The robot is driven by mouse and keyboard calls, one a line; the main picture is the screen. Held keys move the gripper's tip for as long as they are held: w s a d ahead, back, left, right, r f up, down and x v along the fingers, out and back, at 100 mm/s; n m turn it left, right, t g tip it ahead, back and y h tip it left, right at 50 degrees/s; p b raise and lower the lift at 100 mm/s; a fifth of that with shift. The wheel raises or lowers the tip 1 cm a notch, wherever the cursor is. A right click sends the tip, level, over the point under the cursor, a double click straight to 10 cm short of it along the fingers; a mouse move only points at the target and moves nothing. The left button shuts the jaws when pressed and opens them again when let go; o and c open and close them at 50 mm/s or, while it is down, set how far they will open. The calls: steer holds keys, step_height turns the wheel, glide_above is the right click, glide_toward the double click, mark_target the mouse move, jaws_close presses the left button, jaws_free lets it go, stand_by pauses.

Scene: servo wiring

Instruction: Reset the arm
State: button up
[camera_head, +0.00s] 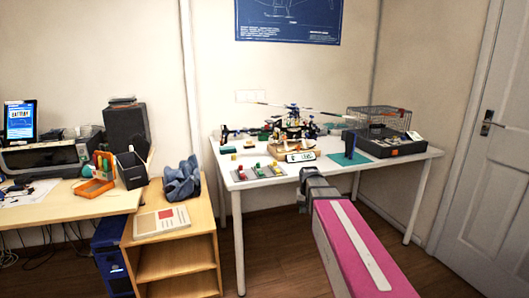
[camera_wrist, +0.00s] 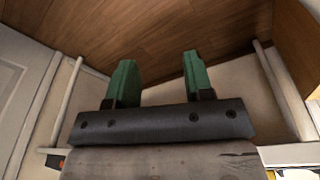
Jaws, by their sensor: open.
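In the wrist view my gripper (camera_wrist: 158,76) shows two green fingers set wide apart, with nothing between them. Beyond them are the wooden floor and the wall. In the head view my pink and grey arm (camera_head: 357,250) reaches up from the lower right, and its dark wrist end is in front of the white table's front edge. The fingers are hidden there. The white table (camera_head: 328,167) carries a model helicopter (camera_head: 292,122) on a wooden stand.
A wire cage on a dark base (camera_head: 385,143) stands at the table's right end. Coloured blocks on grey plates (camera_head: 262,171) lie at the front left. A wooden shelf unit (camera_head: 172,255) stands left of the table. A white door (camera_head: 490,170) is at the right.

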steer(key=s+f+g, duration=0.1)
steer(key=s+f, duration=0.5)
steer(key=s, duration=0.2)
steer(key=s+f+n+g, duration=0.1)
steer(key=s+f, duration=0.5)
steer(key=s, duration=0.3)
steer(key=shift+d+f+y, duration=0.25)
steer(key=shift+f+y, duration=0.05)
steer(key=shift+f, duration=0.05)
